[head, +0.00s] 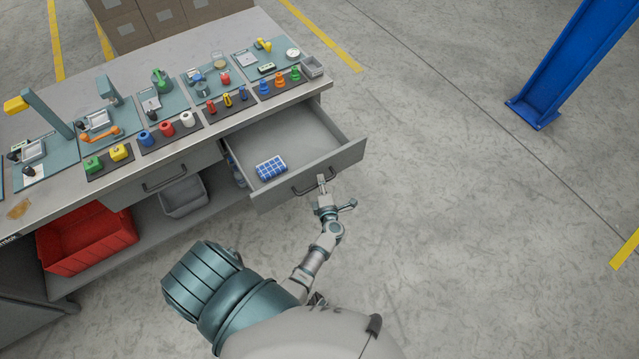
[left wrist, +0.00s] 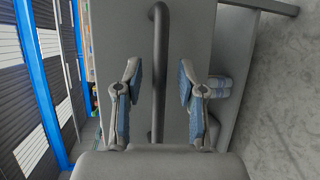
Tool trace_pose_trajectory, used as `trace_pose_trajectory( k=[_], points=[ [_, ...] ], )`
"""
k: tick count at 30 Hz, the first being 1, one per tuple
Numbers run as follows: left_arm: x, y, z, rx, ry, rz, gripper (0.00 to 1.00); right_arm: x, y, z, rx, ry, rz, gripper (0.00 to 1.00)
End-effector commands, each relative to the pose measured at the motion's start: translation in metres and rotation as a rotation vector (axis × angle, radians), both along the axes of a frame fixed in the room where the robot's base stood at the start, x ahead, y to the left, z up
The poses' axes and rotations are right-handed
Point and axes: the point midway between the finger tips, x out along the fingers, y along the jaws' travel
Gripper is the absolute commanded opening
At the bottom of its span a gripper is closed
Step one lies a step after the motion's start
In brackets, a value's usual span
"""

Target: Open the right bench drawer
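The right bench drawer (head: 349,157) is pulled well out from the bench. Its inside shows in the head view, and its grey front (left wrist: 185,30) fills the middle of the left wrist view. A dark bar handle (head: 301,188) runs across that front and also shows in the left wrist view (left wrist: 158,45). My left gripper (head: 335,193) is at the right part of the handle. In the left wrist view its two fingers (left wrist: 159,90) are spread, one on each side of the bar, with gaps to it. My right gripper is not in view.
A blue checked packet (head: 271,168) lies in the drawer. The closed drawer (head: 150,190) is to the left, above a grey bin (head: 184,197) and a red bin (head: 88,240). Small parts cover the bench top (head: 230,33). The floor at right is clear up to a blue post (head: 565,65).

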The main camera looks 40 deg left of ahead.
Motion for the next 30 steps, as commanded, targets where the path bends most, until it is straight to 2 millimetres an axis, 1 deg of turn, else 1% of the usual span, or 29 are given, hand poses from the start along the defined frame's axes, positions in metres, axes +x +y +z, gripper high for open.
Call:
trace_pose_trajectory(
  k=[5, 8, 11, 15, 21, 24, 30],
  points=[
    [-0.002, 0.004, -0.002, -0.004, 0.002, 0.003, 0.39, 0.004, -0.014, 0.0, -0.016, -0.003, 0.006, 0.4],
    [-0.006, 0.0, -0.003, -0.007, 0.003, 0.003, 0.39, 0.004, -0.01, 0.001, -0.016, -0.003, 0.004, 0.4],
    [-0.017, -0.011, -0.001, -0.008, 0.003, 0.003, 0.39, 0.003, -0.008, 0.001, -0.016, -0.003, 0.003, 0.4],
    [-0.034, -0.033, 0.005, -0.004, 0.004, 0.001, 0.39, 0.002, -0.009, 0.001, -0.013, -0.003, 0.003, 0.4],
    [-0.049, -0.055, 0.012, 0.003, 0.003, 0.0, 0.39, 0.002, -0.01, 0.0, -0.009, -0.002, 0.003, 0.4],
    [-0.052, -0.059, 0.013, 0.006, 0.003, 0.0, 0.39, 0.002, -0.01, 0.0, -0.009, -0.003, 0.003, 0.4],
    [-0.052, -0.057, 0.013, 0.004, 0.002, 0.0, 0.39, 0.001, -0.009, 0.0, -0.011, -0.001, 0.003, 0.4]
  ],
)
